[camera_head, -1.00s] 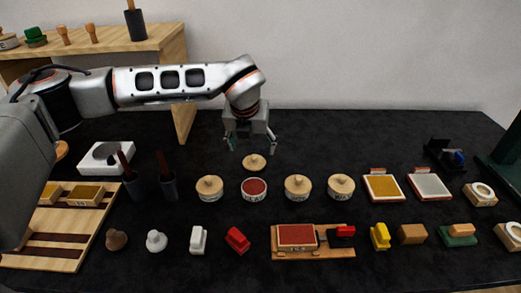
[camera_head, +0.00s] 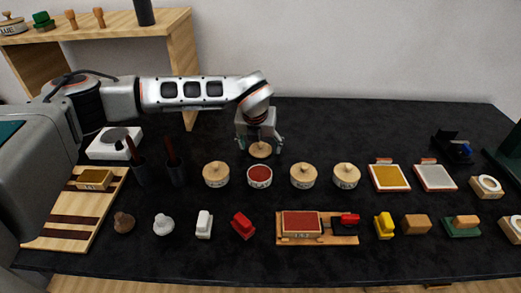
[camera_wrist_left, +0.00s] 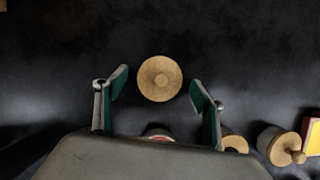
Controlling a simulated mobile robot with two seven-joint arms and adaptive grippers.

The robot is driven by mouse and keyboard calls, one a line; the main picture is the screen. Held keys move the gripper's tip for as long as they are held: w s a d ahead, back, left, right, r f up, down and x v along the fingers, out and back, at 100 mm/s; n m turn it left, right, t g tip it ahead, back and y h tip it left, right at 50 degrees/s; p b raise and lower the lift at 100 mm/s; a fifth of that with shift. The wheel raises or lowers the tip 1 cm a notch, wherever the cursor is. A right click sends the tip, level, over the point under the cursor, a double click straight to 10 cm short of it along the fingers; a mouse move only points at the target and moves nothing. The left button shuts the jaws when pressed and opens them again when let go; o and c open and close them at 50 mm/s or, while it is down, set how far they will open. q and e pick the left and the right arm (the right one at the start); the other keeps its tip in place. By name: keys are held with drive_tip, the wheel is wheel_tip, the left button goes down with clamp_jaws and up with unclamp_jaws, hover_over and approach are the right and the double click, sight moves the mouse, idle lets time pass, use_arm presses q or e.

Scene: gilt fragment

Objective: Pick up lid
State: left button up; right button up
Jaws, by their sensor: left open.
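The lid (camera_head: 260,150) is a round pale wooden disc with a small knob, lying on the black table behind an open pot (camera_head: 259,176) with red contents. My left gripper (camera_head: 260,146) is open and above the lid, pointing down. In the left wrist view, the lid (camera_wrist_left: 160,78) lies between and slightly beyond the two fingertips of my left gripper (camera_wrist_left: 158,88), with a gap on each side. The pot is mostly hidden behind the gripper body there. My right gripper is not seen.
Lidded pots (camera_head: 216,174), (camera_head: 303,176) and (camera_head: 346,176) stand in a row beside the open pot. Dark cups with brown handles (camera_head: 175,172) stand to the left. Stamps and ink pads fill the front and right. The table behind the lid is clear.

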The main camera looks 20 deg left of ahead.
use_arm(q)
drive_tip(key=c, duration=1)
